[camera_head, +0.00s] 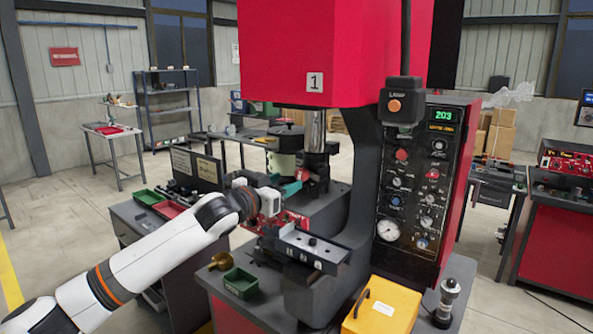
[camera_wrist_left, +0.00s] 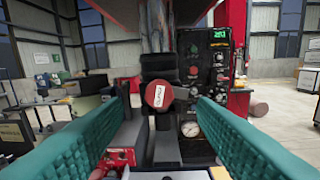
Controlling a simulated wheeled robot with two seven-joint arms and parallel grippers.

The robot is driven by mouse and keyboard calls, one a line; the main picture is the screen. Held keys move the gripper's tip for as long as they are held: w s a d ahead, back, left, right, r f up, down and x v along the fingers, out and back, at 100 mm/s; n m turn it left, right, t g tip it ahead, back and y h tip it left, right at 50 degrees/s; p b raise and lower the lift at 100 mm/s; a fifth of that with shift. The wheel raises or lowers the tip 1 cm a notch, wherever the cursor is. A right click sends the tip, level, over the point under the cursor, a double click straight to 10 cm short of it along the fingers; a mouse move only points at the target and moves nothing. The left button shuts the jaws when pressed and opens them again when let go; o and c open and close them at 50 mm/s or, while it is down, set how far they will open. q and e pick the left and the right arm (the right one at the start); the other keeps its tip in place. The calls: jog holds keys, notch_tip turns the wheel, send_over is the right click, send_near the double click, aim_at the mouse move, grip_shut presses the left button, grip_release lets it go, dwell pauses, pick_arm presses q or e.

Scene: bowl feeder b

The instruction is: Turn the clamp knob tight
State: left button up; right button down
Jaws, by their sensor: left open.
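The clamp knob (camera_wrist_left: 158,95) is a round red cap with a white mark, on the dark clamp ahead in the left wrist view. In the head view a small red part (camera_head: 303,173) that looks like the same knob shows just beyond the teal fingers. My left gripper (camera_head: 291,188) is open, with its teal fingers spread to either side of the view. The knob appears between the fingertips, but I cannot tell whether they reach around it; no contact shows. My right gripper is in neither view.
The red press (camera_head: 300,50) rises over the clamp. Its control panel (camera_head: 418,180) stands to the right. A yellow box (camera_head: 383,308), a green tray (camera_head: 240,281) and a brass part (camera_head: 221,261) lie at the front. Green and red bins (camera_head: 148,197) stand on the left bench.

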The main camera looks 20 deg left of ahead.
aim_at(300, 174)
pick_arm(q)
jog(key=p+x, duration=0.1)
jog(key=x, duration=0.4)
jog(key=shift+w+d+p, duration=0.1)
jog(key=shift+w+p, duration=0.2)
jog(key=c, duration=1)
